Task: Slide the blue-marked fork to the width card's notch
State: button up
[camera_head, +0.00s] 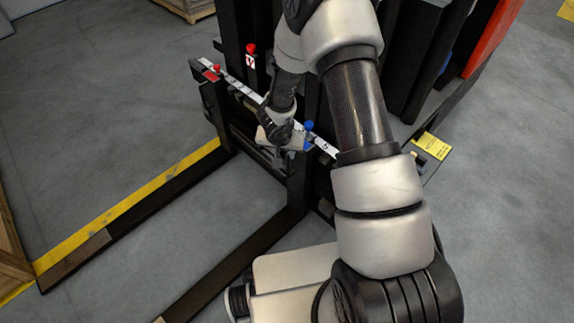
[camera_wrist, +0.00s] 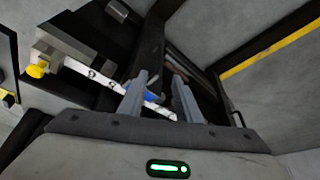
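The blue-marked fork (camera_head: 241,262) runs forward from the carriage, its blue knob (camera_head: 309,126) standing beside the white scale strip (camera_head: 325,147). In the wrist view, blue (camera_wrist: 153,97) shows between my gripper's fingers (camera_wrist: 160,78), which are spread apart; I cannot tell if either touches it. In the head view, my gripper (camera_head: 293,139) is low at the carriage, just left of the blue knob, fingertips hard to make out. A yellow card (camera_head: 432,145), perhaps the width card, lies on the truck at right; its notch is too small to tell.
The other fork (camera_head: 130,212) lies at left beside a yellow floor line (camera_head: 120,207), with a red knob (camera_head: 216,68) at its upper end. Another red knob (camera_head: 251,48) stands behind. The mast and truck body close off the back and right. Floor between the forks is clear.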

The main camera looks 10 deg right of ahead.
aim_at(287, 164)
jog(key=b+x, duration=0.6)
jog(key=x, duration=1.1)
jog(key=shift+a, duration=0.1)
grip_shut()
